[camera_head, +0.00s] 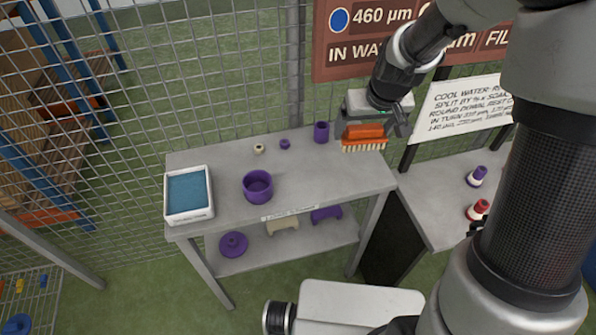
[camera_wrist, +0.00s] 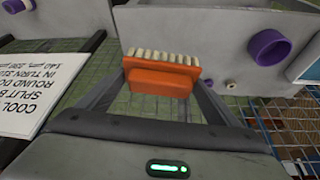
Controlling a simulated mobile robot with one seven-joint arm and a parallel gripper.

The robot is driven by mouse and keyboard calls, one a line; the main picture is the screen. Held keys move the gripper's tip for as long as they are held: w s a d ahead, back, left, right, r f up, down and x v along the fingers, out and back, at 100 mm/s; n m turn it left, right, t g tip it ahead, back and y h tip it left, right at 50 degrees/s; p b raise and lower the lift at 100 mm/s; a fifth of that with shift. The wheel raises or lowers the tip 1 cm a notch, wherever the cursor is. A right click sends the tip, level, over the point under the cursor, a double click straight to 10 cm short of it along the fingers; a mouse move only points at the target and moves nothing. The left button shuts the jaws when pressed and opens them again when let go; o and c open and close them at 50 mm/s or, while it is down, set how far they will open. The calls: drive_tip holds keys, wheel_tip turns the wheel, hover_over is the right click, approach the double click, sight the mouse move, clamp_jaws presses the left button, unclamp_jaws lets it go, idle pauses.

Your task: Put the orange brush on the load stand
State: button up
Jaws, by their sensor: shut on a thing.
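The orange brush (camera_head: 366,133) has a row of cream bristles pointing down. My gripper (camera_head: 370,128) is shut on it at the back right corner of a grey two-level stand (camera_head: 330,187). In the wrist view the brush (camera_wrist: 160,76) sits between my two fingers (camera_wrist: 162,86), bristles away from the palm. I cannot tell whether the bristles touch the top or hang just above or beside it. The stand has a small label on its front edge, too small to read, so I cannot confirm it is the load stand.
The stand's top holds a white tray with a blue inside (camera_head: 188,218), a purple cup (camera_head: 257,186), a purple cylinder (camera_head: 321,132) and small pieces. A second grey surface (camera_head: 440,200) at right bears purple and red-topped items. A wire fence (camera_head: 220,80) and signs stand behind.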

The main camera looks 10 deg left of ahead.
drive_tip(key=w+a+f+n+b, duration=0.2)
drive_tip(key=w+a+f+b, duration=0.1)
drive_tip(key=a+f, duration=0.25)
drive_tip(key=b, duration=0.1)
approach(333, 165)
drive_tip(key=shift+w+y, duration=0.4)
drive_tip(key=shift+w, duration=0.5)
drive_tip(key=shift+f+b, duration=0.4)
drive_tip(key=shift+f, duration=1.75)
